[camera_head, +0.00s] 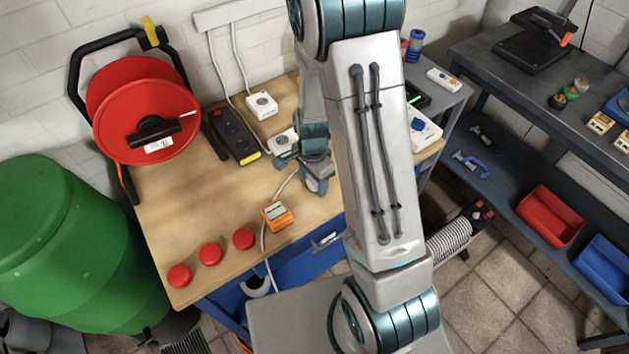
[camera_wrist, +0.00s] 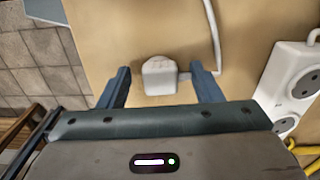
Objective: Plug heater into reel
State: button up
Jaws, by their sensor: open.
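A red cable reel (camera_head: 140,108) in a black frame stands at the back left of the wooden bench. Its sockets cannot be made out. A ribbed pale unit (camera_head: 449,241) with red knobs, which looks like the heater, stands on the floor right of my arm. My gripper (camera_head: 290,160) is low over the bench, right of the reel. In the wrist view my gripper (camera_wrist: 160,68) is open, with a white plug (camera_wrist: 160,76) between its fingers and gaps at both sides. A white cord runs from the plug; whose cord it is, I cannot tell.
A white double socket (camera_wrist: 291,84) lies right of the fingers. A black power strip (camera_head: 233,134), a white socket box (camera_head: 262,105) and an orange meter (camera_head: 277,215) are on the bench. Several red buttons line its front left. A green barrel (camera_head: 75,250) stands left.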

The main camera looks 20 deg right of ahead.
aim_at(313, 180)
jog(key=c, duration=1)
jog(key=shift+r, duration=0.1)
jog(key=shift+r, duration=0.35)
notch_tip(313, 180, up, 3)
jog(key=shift+r+b, duration=0.2)
jog(key=shift+b, duration=0.25)
jog(key=s+d+r, duration=0.1)
jog(key=d+r, duration=0.1)
jog(key=d, duration=0.1)
jog(key=s+d+r+b, duration=0.1)
jog(key=s+d+r, duration=0.1)
jog(key=d, duration=0.2)
jog(key=s+d+r+b, duration=0.1)
jog(key=s+d+r, duration=0.1)
jog(key=d, duration=0.1)
jog(key=shift+s+d+r, duration=0.2)
jog(key=shift+r, duration=0.2)
